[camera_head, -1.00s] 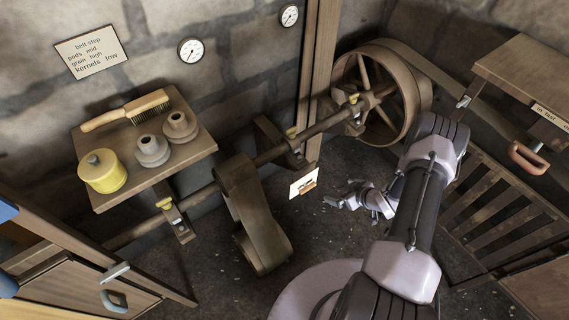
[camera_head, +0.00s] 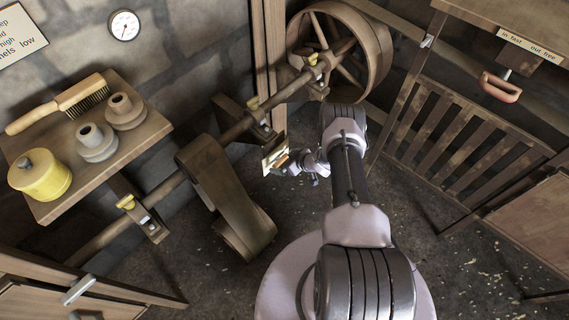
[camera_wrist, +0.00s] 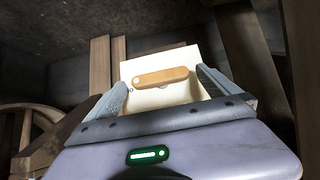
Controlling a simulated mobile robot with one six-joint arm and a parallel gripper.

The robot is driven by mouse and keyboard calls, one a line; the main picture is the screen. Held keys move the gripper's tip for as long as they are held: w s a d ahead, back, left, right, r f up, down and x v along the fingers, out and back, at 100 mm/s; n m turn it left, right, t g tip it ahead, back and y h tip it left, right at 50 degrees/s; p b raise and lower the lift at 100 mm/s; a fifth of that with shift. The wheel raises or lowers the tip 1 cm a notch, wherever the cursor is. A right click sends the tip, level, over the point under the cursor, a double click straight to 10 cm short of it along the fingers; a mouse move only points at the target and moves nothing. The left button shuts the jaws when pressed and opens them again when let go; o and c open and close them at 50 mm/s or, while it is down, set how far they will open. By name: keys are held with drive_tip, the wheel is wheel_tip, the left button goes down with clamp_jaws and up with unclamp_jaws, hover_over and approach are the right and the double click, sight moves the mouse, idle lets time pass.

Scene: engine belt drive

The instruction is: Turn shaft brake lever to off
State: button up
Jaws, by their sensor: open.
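A small tan lever (camera_wrist: 162,77) with a round pivot at its left end lies nearly level on a pale square plate (camera_wrist: 150,94) in the wrist view. No lettering is readable on the plate. In the head view the plate (camera_head: 270,162) hangs below the wooden shaft near a post, with part of the lever (camera_head: 281,160) showing. My gripper (camera_wrist: 161,80) is open in the wrist view, its fingers on either side of the lever. I cannot tell whether they touch it. In the head view my gripper (camera_head: 296,166) is right beside the plate.
A belt (camera_head: 232,195) runs down from the shaft (camera_head: 238,128), left of my gripper. A large spoked wheel (camera_head: 340,50) stands behind. A red handle (camera_head: 500,88) sits at right below an "in fast out free" label. A shelf (camera_head: 150,128) with a brush and pots is at left.

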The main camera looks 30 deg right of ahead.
drive_tip(key=c, duration=1.3)
drive_tip(key=shift+a+r+p, duration=0.1)
drive_tip(key=shift+r+p, duration=0.05)
drive_tip(key=shift+p, duration=0.35)
drive_tip(key=shift+s+a+n+t+h+p, duration=0.2)
drive_tip(key=shift+n+t+h+p, duration=0.25)
drive_tip(key=shift+h+p, duration=0.55)
drive_tip(key=shift+a+f+n+t+h+p, duration=0.25)
drive_tip(key=shift+n+t+h+p, duration=0.2)
drive_tip(key=shift+n+h+p, duration=0.35)
drive_tip(key=h, duration=0.1)
drive_tip(key=n+t+h, duration=0.1)
drive_tip(key=h, duration=0.1)
drive_tip(key=shift+s+a+f+n+t+b, duration=0.1)
drive_tip(key=shift+a+f+n+t+b, duration=0.2)
drive_tip(key=shift+f+n+b, duration=0.1)
drive_tip(key=shift+f+n+t+h+b, duration=0.2)
drive_tip(key=shift+n+t+h+b, duration=0.65)
drive_tip(key=shift+t+h+b, duration=0.05)
